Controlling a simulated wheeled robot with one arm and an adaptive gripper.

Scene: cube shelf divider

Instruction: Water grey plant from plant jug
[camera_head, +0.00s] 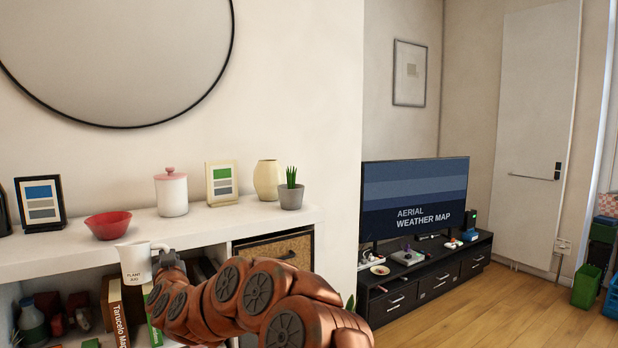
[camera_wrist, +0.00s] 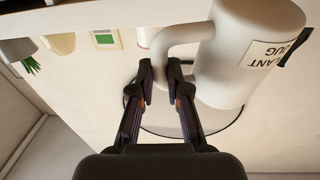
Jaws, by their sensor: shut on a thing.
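The white plant jug (camera_head: 135,265) carries a printed label and is held in front of the shelf's top edge, at the left of the head view. It fills the upper right of the wrist view (camera_wrist: 235,60), which looks inverted. My gripper (camera_wrist: 160,80) is shut on the jug's handle. The grey plant, a small green spiky plant in a grey pot (camera_head: 291,197), stands on the right end of the shelf top, apart from the jug. It also shows at the wrist view's left edge (camera_wrist: 18,50).
On the white shelf top (camera_head: 240,220) stand a cream vase (camera_head: 268,180), a green-patterned frame (camera_head: 222,184), a white canister (camera_head: 172,194), a red bowl (camera_head: 108,225) and a dark frame (camera_head: 41,203). A TV (camera_head: 414,200) stands farther right.

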